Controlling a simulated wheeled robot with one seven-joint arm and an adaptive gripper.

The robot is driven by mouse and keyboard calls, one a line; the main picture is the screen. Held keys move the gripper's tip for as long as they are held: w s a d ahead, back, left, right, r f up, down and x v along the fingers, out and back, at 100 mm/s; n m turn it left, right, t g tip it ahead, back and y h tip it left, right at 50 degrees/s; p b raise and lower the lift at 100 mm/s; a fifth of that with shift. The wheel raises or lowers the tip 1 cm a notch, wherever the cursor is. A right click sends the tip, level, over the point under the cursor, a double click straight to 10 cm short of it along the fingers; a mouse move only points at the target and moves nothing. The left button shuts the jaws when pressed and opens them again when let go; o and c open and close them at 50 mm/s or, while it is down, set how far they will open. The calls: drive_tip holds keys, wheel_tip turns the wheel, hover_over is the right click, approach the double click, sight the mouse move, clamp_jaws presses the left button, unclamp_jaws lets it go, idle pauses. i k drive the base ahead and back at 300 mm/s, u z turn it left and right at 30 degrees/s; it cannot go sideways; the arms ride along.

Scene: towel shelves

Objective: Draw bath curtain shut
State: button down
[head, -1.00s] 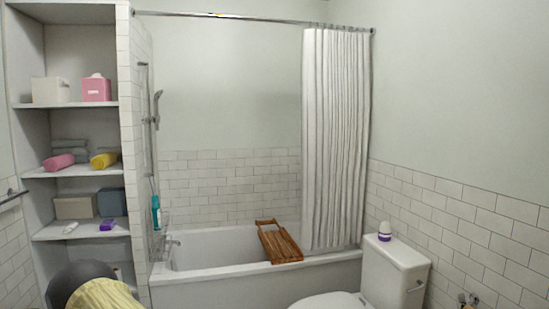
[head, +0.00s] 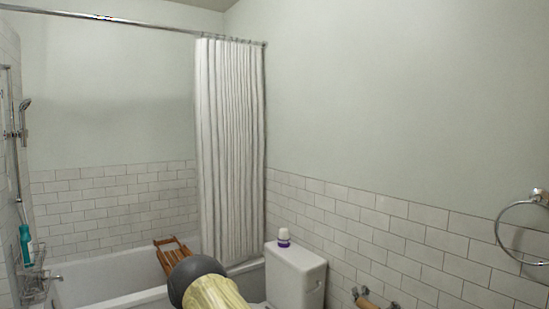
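The white pleated bath curtain (head: 231,150) hangs bunched at the right end of the metal rod (head: 110,19). Its lower part hangs at the tub's right end, partly hidden behind my arm. The left part of the tub opening is uncovered. The white bathtub (head: 110,299) stands along the back wall. My arm, a dark grey joint with a yellowish part, shows at the bottom centre in front of the tub and toilet. My gripper's fingers are not visible.
A wooden bath rack (head: 172,254) lies across the tub. A towel ring (head: 524,232) is on the right wall. A shower bar (head: 17,140) is at left.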

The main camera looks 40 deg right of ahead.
sight(201, 50)
drive_tip(key=z, duration=0.25)
drive_tip(key=i, duration=1.75)
drive_tip(key=z, duration=0.4)
drive_tip(key=i, duration=1.55)
drive_tip(key=z, duration=0.7)
